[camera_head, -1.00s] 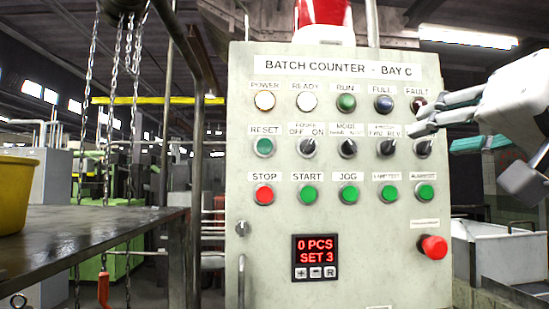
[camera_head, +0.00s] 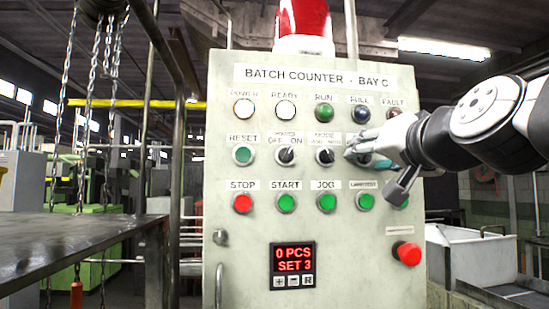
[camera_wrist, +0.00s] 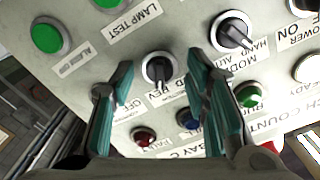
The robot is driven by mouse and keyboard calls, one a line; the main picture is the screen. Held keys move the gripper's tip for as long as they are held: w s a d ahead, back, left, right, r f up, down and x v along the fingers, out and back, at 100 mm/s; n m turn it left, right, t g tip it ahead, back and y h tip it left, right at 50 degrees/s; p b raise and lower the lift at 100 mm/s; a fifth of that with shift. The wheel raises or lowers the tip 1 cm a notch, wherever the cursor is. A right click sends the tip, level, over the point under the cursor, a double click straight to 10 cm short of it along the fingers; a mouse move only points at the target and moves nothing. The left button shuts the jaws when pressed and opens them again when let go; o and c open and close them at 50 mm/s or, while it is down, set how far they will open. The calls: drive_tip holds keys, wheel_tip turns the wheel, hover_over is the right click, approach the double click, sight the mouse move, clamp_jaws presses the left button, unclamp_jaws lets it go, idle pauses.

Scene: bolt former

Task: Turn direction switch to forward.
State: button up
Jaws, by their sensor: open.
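The direction switch (camera_wrist: 158,69) is a black rotary knob with a pale marker on a silver ring. In the wrist view it lies between my fingertips, beside its label ending in "REV" (camera_wrist: 172,92). The marker points roughly towards the label side; its exact position is hard to tell. My gripper (camera_wrist: 160,78) is open, with one teal-padded finger on each side of the knob; I cannot tell whether either touches it.
The grey panel (camera_head: 240,230) holds the mode switch (camera_head: 325,155), the power switch (camera_head: 285,155), a red stop button (camera_head: 242,203) and several green buttons. A red knob (camera_head: 408,253) sticks out lower right. A dark table (camera_head: 90,235) stands left.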

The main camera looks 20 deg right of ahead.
clamp_jaws()
drive_tip(key=shift+n+b, duration=0.3)
drive_tip(key=shift+b, duration=0.05)
drive_tip(key=n+b, duration=0.2)
drive_tip(key=shift+f+n, duration=0.1)
drive_tip(key=shift+n, duration=0.3)
drive_tip(key=n+b, duration=0.2)
drive_tip(key=shift+n, duration=0.4)
drive_tip(key=n+b, duration=0.3)
drive_tip(key=n, duration=0.2)
drive_tip(key=shift+d+n, duration=0.1)
drive_tip(key=shift+n, duration=0.2)
